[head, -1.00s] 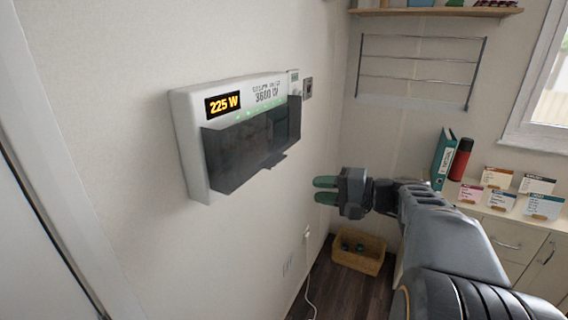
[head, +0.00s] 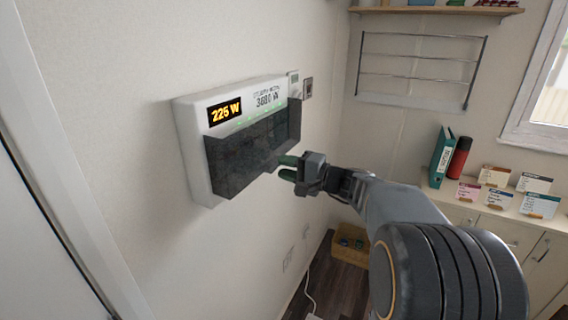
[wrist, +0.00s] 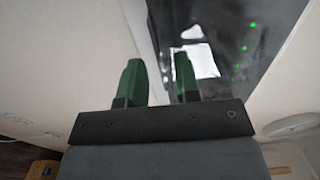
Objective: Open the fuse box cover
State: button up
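The fuse box (head: 190,150) is a white unit on the left wall with an orange "225 W" display. Its cover (head: 235,155), a dark see-through panel, hangs over the lower front and is closed. A small tab juts from the cover's lower edge, close to my fingertips. My gripper (head: 287,167) has green fingers spread apart, pointing left at that tab. In the wrist view the fingers (wrist: 157,82) stand apart in front of the cover's dark panel (wrist: 225,60) and its edge. I cannot tell whether the tab lies between them.
A counter at the right holds a teal binder (head: 442,157), a red cylinder (head: 460,157) and several cards. A wire rack (head: 420,70) hangs on the back wall. A yellow basket (head: 352,240) sits on the floor. The wall below the fuse box is mostly clear.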

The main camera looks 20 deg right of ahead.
jog(key=shift+w+a, duration=0.35)
jog(key=shift+c, duration=0.3)
grip_shut()
